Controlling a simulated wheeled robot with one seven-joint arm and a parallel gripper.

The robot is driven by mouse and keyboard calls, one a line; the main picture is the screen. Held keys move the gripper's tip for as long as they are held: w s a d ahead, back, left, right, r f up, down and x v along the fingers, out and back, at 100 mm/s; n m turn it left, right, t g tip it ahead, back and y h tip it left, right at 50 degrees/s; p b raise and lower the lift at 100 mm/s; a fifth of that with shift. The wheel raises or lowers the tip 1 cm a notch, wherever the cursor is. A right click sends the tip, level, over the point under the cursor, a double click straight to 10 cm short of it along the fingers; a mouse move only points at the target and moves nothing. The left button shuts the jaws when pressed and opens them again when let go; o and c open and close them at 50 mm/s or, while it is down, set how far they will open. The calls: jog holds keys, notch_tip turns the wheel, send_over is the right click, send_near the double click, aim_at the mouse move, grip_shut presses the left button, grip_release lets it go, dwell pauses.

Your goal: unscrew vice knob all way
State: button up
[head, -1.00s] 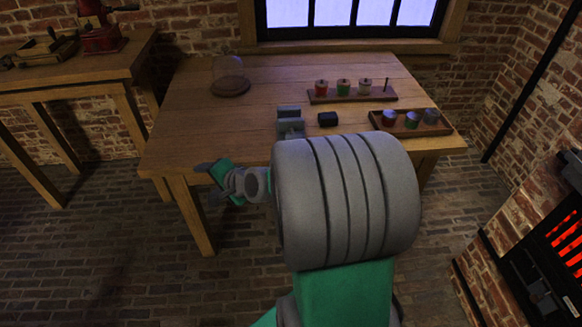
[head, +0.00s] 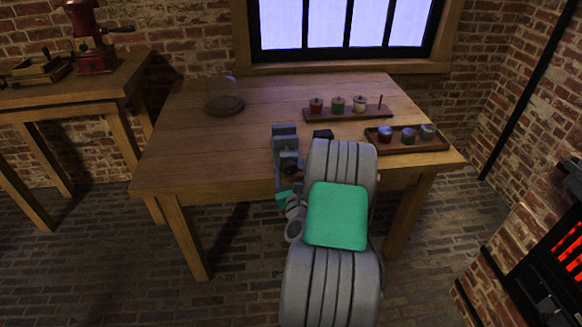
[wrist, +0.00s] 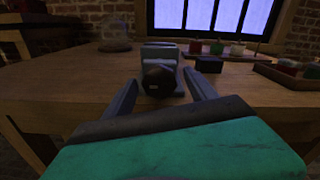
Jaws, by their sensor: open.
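The grey vice (head: 285,131) stands at the front edge of the wooden table (head: 190,130). In the wrist view the vice (wrist: 160,52) is straight ahead, with its dark round knob (wrist: 158,81) facing me. In the head view the knob (head: 291,168) is small and partly hidden by my wrist. My gripper (wrist: 160,78) is open, with one finger on each side of the knob. Gaps show between the fingers and the knob, so it is not gripped. How far the knob is screwed in cannot be told.
A dark block (head: 322,134) lies right of the vice. Behind it is a wooden rack (head: 330,115) with coloured jars and a peg. A tray (head: 432,146) with more jars stands at the right. A glass dome on a wooden base (head: 224,105) stands back left. The left tabletop is clear.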

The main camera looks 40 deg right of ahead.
jog(key=shift+w+d, duration=0.1)
jog(key=shift+w, duration=0.05)
jog(key=shift+c, duration=0.5)
jog(key=c, duration=1.3)
jog(key=shift+n, duration=0.3)
